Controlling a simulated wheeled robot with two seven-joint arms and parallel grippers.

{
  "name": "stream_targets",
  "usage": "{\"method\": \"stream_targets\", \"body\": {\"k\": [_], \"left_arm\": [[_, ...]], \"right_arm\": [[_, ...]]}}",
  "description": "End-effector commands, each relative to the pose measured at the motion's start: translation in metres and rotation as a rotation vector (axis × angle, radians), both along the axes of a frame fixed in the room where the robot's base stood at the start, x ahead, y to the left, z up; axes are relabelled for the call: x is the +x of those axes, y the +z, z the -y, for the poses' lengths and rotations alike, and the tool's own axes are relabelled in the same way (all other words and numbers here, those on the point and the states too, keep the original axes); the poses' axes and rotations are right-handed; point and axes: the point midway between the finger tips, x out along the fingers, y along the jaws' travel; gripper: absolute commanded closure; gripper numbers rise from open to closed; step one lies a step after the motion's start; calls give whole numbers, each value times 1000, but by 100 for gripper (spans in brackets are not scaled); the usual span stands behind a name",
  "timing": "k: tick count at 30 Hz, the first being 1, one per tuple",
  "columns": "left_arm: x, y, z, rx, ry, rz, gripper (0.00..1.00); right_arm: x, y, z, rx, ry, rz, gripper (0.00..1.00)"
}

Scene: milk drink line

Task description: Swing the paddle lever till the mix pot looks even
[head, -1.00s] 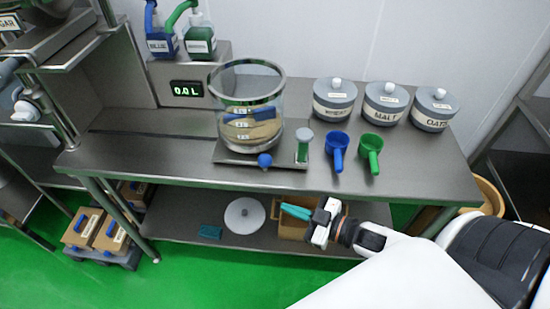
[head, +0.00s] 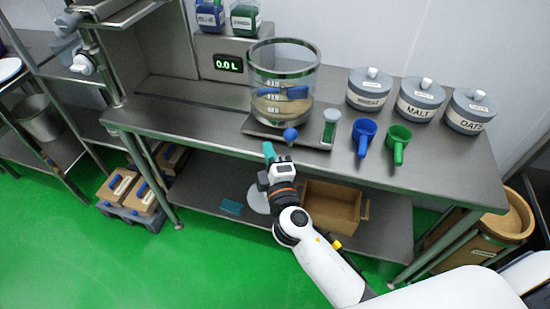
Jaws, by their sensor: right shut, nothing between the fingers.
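The mix pot (head: 263,68) is a clear glass jar with a dark rim on a metal base plate (head: 262,130) on the table. Tan material and a blue paddle (head: 291,92) show through its wall, and it is hard to tell how even the mix is. A blue ball knob (head: 290,135), seemingly the end of the paddle lever, sticks out at the front of the base. My right gripper (head: 268,151) has teal fingertips and is shut and empty. It is just left of and below the knob in the picture, apart from it, by the table's front edge.
A green-handled part (head: 329,129) stands on the base's right. Blue (head: 364,132) and green (head: 398,140) scoops and lidded wheat, malt (head: 420,99) and oats pots stand further right. A display (head: 228,63) reads 0.0 L. The tabletop left of the base is clear.

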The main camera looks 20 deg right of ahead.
Motion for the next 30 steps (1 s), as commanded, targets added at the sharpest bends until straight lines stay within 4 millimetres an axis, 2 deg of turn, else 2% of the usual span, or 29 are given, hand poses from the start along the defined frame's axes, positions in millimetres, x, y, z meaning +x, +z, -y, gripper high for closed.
{"method": "stream_targets", "body": {"k": [1,7,9,15,30], "left_arm": [[0,6,0,0,0,1,27],[0,14,0,0,0,1,27],[-1,17,0,0,0,-1,27],[-1,20,-2,2,-1,-1,27],[-3,19,-2,3,-1,-3,27]], "right_arm": [[13,5,1,-1,1,2,100],[54,6,4,0,-1,1,100],[47,1,16,-3,-1,-4,100],[39,-4,35,1,1,-3,100],[36,-6,43,0,15,-3,100]]}}
